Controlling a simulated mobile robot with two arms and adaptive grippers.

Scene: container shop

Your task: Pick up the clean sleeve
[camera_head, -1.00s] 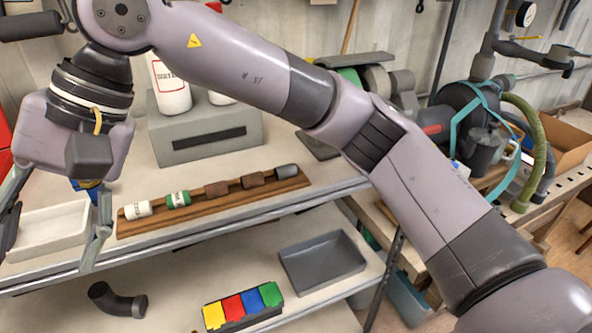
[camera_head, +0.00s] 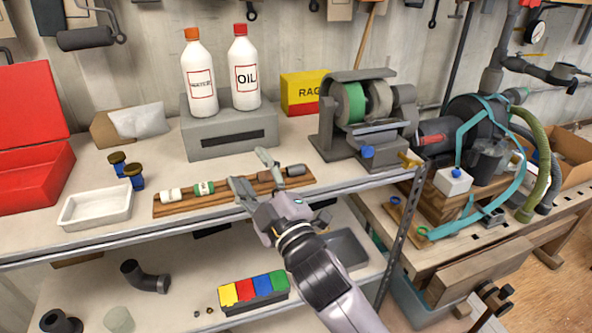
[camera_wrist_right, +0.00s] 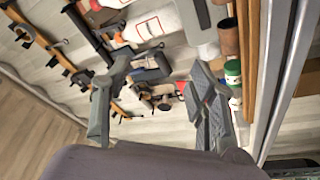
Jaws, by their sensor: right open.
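A wooden rack (camera_head: 228,204) on the upper shelf holds a row of small cylinders. From left to right they are a white labelled one (camera_head: 170,195), a green and white one (camera_head: 203,188), brown rusty-looking sleeves partly hidden by my gripper, and a plain grey sleeve (camera_head: 296,170) at the right end. My right gripper (camera_head: 252,171) is open over the right half of the rack, fingers apart, nothing held. In the right wrist view my open fingers (camera_wrist_right: 160,95) are empty, with the green and white cylinder (camera_wrist_right: 233,72) and a brown sleeve (camera_wrist_right: 228,38) beside the right finger. My left gripper is out of view.
A grey block (camera_head: 228,138) with two bottles stands behind the rack. A bench grinder (camera_head: 365,110) is to the right and a white tray (camera_head: 95,208) to the left. A coloured block set (camera_head: 254,291) and a dark tray (camera_head: 347,247) sit on the lower shelf.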

